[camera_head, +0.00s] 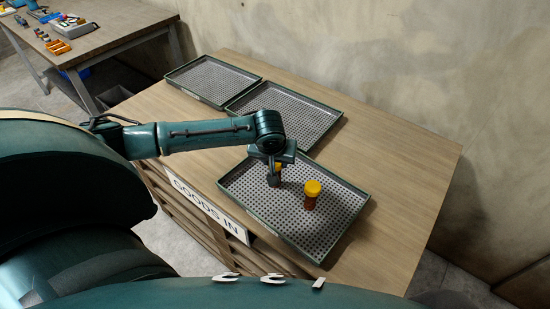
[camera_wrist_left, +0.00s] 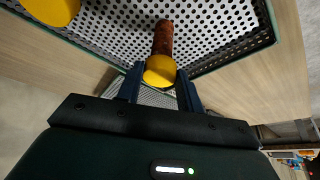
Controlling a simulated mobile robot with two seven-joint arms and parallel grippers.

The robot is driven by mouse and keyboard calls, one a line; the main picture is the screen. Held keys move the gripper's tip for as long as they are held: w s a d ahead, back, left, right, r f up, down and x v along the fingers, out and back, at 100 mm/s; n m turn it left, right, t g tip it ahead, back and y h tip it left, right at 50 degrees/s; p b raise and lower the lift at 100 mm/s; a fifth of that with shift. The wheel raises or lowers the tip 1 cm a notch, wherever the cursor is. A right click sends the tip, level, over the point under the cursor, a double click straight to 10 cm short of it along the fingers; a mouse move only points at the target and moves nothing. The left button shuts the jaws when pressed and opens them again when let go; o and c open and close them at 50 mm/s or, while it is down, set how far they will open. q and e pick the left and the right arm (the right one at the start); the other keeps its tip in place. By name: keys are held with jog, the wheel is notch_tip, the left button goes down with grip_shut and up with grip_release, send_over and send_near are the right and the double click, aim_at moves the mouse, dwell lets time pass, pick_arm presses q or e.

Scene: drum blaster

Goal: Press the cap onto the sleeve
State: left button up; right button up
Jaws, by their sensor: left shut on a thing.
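My left gripper (camera_head: 274,178) is over the nearest tray, pointing down. In the left wrist view its two dark fingers flank a round yellow cap (camera_wrist_left: 160,71) and are shut on it. A red-brown sleeve (camera_wrist_left: 163,38) extends beyond the cap, in line with it. I cannot tell whether the cap is fully seated on it. In the head view the gripper mostly hides this piece. A second red-brown sleeve (camera_head: 310,203) with a yellow cap (camera_head: 313,187) on top stands upright in the tray, just right of the gripper. My right gripper is not in view.
The nearest perforated metal tray (camera_head: 340,215) has a low green rim. Two more trays, a middle one (camera_head: 290,112) and a far one (camera_head: 212,78), look empty. The wooden table (camera_head: 410,165) is bare to the right. A cluttered bench (camera_head: 100,30) stands far left.

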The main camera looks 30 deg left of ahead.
pick_arm(q)
jog(key=shift+f+p, duration=0.25)
jog(key=shift+p, duration=0.1)
dwell(0.7)
dwell(0.3)
jog(key=o, duration=1.5)
notch_tip(320, 180, up, 3)
jog(key=p, duration=0.3)
jog(key=shift+f, duration=0.1)
jog(key=shift+r, duration=1.1)
